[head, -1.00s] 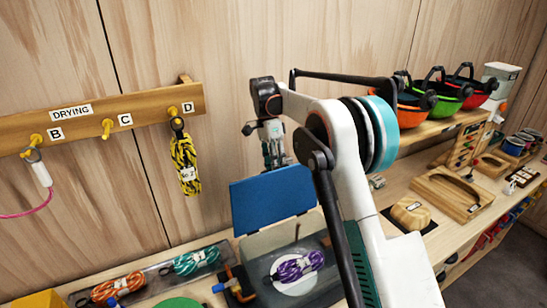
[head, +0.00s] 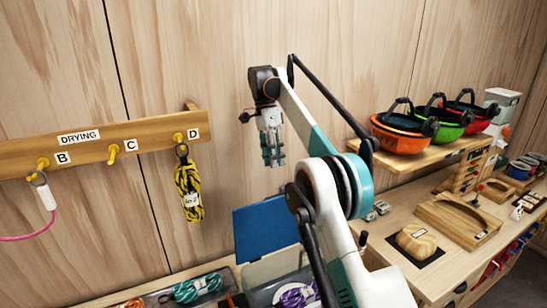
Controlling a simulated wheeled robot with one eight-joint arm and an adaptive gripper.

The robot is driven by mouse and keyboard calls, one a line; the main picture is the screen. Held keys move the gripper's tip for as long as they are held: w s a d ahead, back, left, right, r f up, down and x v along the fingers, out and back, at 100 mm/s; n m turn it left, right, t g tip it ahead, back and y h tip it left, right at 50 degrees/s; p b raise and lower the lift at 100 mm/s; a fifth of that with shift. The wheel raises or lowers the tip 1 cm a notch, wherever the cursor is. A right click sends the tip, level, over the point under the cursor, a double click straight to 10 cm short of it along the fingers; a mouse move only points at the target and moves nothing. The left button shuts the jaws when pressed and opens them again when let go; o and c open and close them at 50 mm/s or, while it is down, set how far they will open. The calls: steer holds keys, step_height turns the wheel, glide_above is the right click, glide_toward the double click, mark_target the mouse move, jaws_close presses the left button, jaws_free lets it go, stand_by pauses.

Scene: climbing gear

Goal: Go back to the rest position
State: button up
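My gripper (head: 273,155) hangs fingers down in front of the wood wall, above the blue panel (head: 265,228) and right of the drying rack (head: 100,143). Nothing shows between its fingers; they are too small to tell whether they are open or shut. A yellow and black rope bundle (head: 188,190) with a white tag hangs from peg D, apart from my gripper. Peg C (head: 114,154) is bare. A white item with a pink cord (head: 44,194) hangs from peg B. My arm hides part of the bench.
The bench (head: 440,265) runs along the wall. Orange (head: 400,137), green (head: 450,122) and red (head: 482,114) helmets sit on a shelf at the right. A purple rope (head: 298,295) and a teal rope (head: 197,288) lie at the bottom. The wall around my gripper is clear.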

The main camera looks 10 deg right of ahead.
steer(key=shift+r, duration=0.1)
stand_by(0.3)
steer(key=s+d+f+n+t+b, duration=0.1)
steer(key=s+d+n+t+b, duration=0.2)
steer(key=s, duration=0.4)
steer(key=s+d+f+n+t+y+b, duration=0.1)
steer(key=s+n+b, duration=0.1)
steer(key=s+b, duration=0.35)
steer(key=s+d+f+n+t+b, duration=0.1)
steer(key=s+d+n+t+b, duration=0.2)
steer(key=s, duration=0.4)
steer(key=s+d+f+n+t+b, duration=0.1)
steer(key=s+f+n+t+b, duration=0.3)
steer(key=s+f, duration=1.8)
steer(key=f+n+b, duration=0.1)
steer(key=n+b, duration=0.1)
steer(key=b, duration=0.3)
steer(key=shift+s, duration=0.15)
